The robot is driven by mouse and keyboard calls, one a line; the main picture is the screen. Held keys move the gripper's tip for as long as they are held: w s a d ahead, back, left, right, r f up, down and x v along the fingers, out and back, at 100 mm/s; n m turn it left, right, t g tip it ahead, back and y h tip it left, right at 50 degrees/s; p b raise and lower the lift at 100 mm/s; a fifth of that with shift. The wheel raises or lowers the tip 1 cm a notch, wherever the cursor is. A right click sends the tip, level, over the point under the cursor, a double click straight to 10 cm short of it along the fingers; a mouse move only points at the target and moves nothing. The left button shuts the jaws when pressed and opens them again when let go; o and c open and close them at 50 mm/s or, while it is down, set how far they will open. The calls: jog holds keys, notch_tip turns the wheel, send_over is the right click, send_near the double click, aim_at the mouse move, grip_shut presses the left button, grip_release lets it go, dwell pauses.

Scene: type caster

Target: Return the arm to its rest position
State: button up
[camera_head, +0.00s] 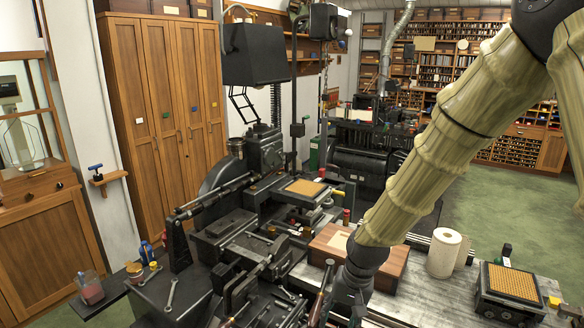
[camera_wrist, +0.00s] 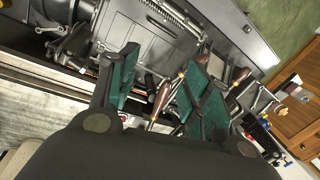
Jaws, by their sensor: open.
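My arm (camera_head: 428,165), in a pale ribbed sleeve, reaches down from the upper right over the bench in the head view. Its dark wrist end (camera_head: 362,265) is low in the picture, beside the wooden box. My gripper (camera_wrist: 160,92) shows in the wrist view with its green-padded fingers spread apart. No object is held between the pads. Wooden-handled tools (camera_wrist: 160,98) show beyond and between the fingers. The distance from the fingers to these tools is hard to tell. The fingertips are not clear in the head view.
A black casting machine (camera_head: 250,215) with many protruding parts stands left of my arm. A wooden box (camera_head: 330,243), a paper roll (camera_head: 443,253) and a black box with a yellow top (camera_head: 508,288) stand on the metal bench. Green floor (camera_head: 480,212) is open behind the bench.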

jog(key=s+d+f, duration=0.2)
jog(key=s+f, duration=0.3)
jog(key=f, duration=0.4)
jog(key=s+d+f, duration=0.2)
jog(key=s+f, duration=0.3)
jog(key=f, duration=0.3)
jog(key=s+d+f+n+h, duration=0.1)
jog(key=s+d+f, duration=0.3)
jog(key=s+f, duration=0.6)
jog(key=s+d+f+n+h, duration=0.15)
jog(key=s+d+f, duration=0.35)
jog(key=s, duration=0.8)
notch_tip(320, 180, down, 14)
jog(key=a+b, duration=0.1)
jog(key=b, duration=1.3)
jog(key=shift+a+f+b, duration=0.2)
jog(key=shift+a+b, duration=0.1)
jog(key=shift+b, duration=0.1)
